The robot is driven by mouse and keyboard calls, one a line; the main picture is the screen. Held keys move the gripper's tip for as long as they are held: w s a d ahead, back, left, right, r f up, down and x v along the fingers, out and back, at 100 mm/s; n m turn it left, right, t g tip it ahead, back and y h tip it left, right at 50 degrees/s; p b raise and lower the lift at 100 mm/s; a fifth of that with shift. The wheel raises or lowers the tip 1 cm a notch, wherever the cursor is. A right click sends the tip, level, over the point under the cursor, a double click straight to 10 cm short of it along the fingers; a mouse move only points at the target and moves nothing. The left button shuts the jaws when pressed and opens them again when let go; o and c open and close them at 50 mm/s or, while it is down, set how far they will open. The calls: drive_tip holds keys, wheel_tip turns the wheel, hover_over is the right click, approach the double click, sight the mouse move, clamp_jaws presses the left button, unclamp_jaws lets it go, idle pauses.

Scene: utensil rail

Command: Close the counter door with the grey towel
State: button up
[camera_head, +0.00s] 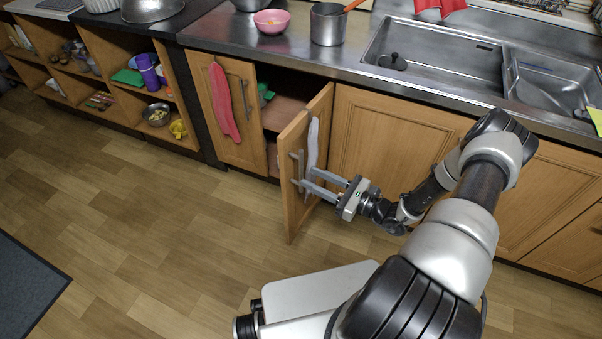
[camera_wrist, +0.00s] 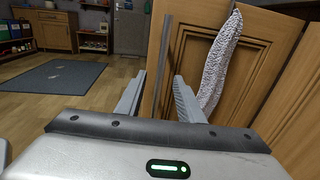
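The counter door with the grey towel (camera_head: 293,215) stands swung open, out from the counter front. The grey towel (camera_head: 312,145) hangs on it, and it also shows in the wrist view (camera_wrist: 218,60). A long metal bar handle (camera_wrist: 163,55) is on the door, left of the towel. My gripper (camera_head: 307,178) is at the door, near the handle. In the wrist view my gripper's two fingers (camera_wrist: 158,78) are apart, with the bar showing between them and gaps on both sides. Whether a finger touches the door is not clear.
A neighbouring door with a red towel (camera_head: 223,105) is at the left of the open cabinet (camera_head: 284,112). The steel counter (camera_head: 225,32) holds a pot (camera_head: 328,24), a pink bowl (camera_head: 272,21) and a sink (camera_head: 440,60). Open floor (camera_head: 150,230) lies to the left.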

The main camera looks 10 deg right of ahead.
sight(303, 173)
drive_tip(key=x, duration=0.5)
clamp_jaws()
